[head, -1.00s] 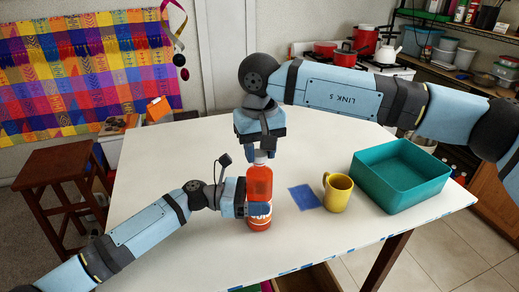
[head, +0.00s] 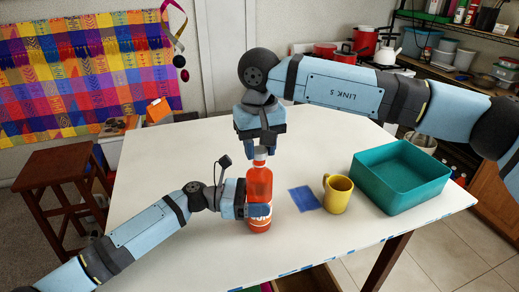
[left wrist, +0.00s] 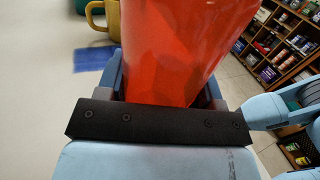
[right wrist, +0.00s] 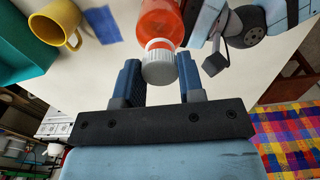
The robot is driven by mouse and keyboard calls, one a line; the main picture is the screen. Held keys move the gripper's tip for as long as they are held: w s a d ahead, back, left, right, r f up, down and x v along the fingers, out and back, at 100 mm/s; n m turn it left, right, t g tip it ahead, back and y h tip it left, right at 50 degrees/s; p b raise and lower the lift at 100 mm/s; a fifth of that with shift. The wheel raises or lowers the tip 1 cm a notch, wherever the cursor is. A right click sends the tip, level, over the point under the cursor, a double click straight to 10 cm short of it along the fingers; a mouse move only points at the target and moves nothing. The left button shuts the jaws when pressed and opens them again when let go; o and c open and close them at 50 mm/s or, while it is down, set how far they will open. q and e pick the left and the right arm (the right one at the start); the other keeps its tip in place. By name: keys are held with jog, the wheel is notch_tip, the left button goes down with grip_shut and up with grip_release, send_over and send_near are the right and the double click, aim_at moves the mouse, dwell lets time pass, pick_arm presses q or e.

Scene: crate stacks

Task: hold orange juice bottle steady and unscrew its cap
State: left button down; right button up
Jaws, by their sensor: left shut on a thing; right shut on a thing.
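The orange juice bottle (head: 259,182) stands upright near the middle of the white table, with a pale label low down. My left gripper (head: 257,210) is shut around its lower half from the left. The left wrist view shows the bottle (left wrist: 185,50) filling the space between its fingers. The white ribbed cap (right wrist: 159,62) sits at the bottle's neck. My right gripper (head: 264,143) points down from above, its fingertips closed on the cap's sides. In the head view the fingers partly hide the cap (head: 260,154). I cannot tell how loose the cap is.
A blue cloth square (head: 304,198) and a yellow mug (head: 337,194) are right of the bottle. A teal crate (head: 405,196) stands farther right. The table (head: 165,185) is clear to the left and behind. A wooden stool (head: 52,168) stands off its left side.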

aim_at(260, 150)
jog(key=shift+r, duration=0.55)
jog(key=shift+r, duration=2)
pick_arm(q)
jog(key=shift+c, duration=0.9)
grip_release()
jog(key=shift+a, duration=0.1)
